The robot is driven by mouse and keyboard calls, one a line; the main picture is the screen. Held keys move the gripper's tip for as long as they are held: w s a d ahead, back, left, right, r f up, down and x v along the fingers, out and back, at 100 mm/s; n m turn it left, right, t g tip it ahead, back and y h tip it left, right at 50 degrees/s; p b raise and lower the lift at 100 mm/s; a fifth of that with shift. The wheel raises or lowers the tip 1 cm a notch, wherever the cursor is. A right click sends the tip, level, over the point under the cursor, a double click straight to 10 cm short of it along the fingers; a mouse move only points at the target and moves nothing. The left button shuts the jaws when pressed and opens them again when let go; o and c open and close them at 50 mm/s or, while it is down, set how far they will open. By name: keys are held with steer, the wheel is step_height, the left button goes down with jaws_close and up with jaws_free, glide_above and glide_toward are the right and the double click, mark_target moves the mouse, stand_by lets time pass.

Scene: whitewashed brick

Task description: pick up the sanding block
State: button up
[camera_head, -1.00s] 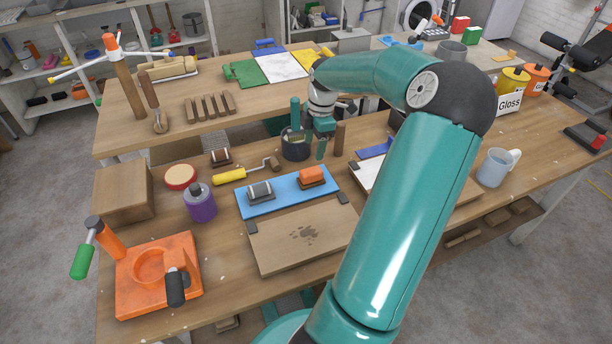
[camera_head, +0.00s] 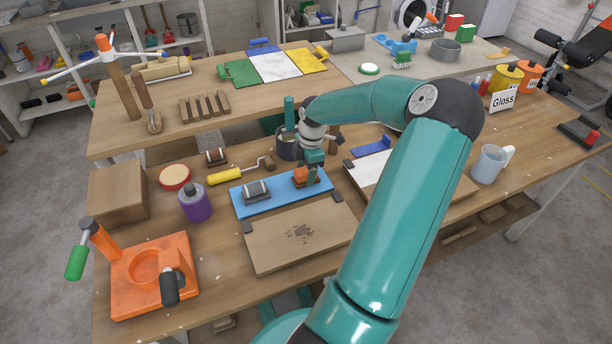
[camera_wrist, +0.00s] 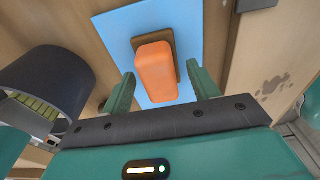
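The sanding block appears to be the orange block (camera_head: 299,175) on a thin brown base, lying at the right end of a blue mat (camera_head: 284,201). In the wrist view the orange block (camera_wrist: 156,72) lies between my two fingers, with gaps at both sides. My gripper (camera_head: 312,180) is open and points down at the block, partly covering it in the head view. The fingers (camera_wrist: 160,74) do not appear to touch it. A grey-topped block (camera_head: 256,190) on a similar base lies at the mat's left end.
A dark pot (camera_head: 287,148) with things in it stands close behind my gripper, and its dark side (camera_wrist: 50,80) fills the wrist view's left. A wooden board (camera_head: 275,245) lies in front of the mat. A yellow roller (camera_head: 225,176) and purple bottle (camera_head: 195,203) are to the left.

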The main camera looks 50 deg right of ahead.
mark_target(306, 171)
steer(key=c, duration=1.1)
steer(key=shift+o, duration=0.2)
steer(key=shift+r, duration=0.15)
steer(key=shift+r, duration=0.2)
steer(key=r, duration=0.3)
steer(key=shift+s+r, duration=0.1)
steer(key=shift+s, duration=0.15)
steer(key=s+a+r, duration=0.6)
steer(key=s+r, duration=0.3)
steer(key=s, duration=0.3)
